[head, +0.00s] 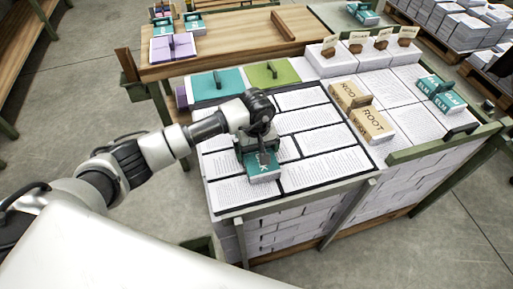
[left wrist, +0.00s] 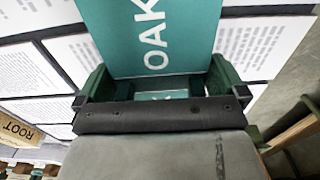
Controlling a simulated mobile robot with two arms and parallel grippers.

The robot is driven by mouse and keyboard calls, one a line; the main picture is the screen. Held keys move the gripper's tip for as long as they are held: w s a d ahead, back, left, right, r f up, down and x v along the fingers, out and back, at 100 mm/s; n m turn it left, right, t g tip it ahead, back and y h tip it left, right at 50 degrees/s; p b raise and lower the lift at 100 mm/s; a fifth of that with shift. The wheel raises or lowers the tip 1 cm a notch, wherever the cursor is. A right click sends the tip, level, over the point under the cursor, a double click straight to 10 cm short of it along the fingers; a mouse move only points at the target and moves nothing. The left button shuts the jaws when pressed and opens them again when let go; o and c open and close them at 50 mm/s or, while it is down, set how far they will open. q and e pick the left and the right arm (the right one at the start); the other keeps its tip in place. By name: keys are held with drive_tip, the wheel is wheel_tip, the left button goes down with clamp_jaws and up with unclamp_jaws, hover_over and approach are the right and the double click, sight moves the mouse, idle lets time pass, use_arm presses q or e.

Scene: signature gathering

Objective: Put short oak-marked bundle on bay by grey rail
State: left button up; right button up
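A teal bundle marked OAK (left wrist: 150,40) lies under my left gripper (left wrist: 160,92), and its label runs up the left wrist view. In the head view only its front end (head: 263,175) shows; my gripper (head: 262,160) and wrist hide the rest. The two green fingers stand apart, with teal cover and white lettering visible between them. I see no handle between the fingers. The bundle rests on the black-edged bed of printed sheets (head: 295,208). I cannot make out a grey rail or its bay for certain. My right gripper is out of view.
Tan ROOT bundles (head: 372,124) and a teal ELM bundle (head: 441,95) lie right. Teal (head: 217,86) and green (head: 274,74) covers lie behind. The wooden back table (head: 235,45) has a brown rail (head: 296,26), a purple bundle (head: 173,47) and bare room in its middle.

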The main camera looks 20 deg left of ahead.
use_arm(q)
drive_tip(key=shift+r, duration=0.15)
drive_tip(key=shift+r, duration=0.3)
wheel_tip(320, 180, up, 12)
drive_tip(key=shift+f, duration=0.25)
idle(0.4)
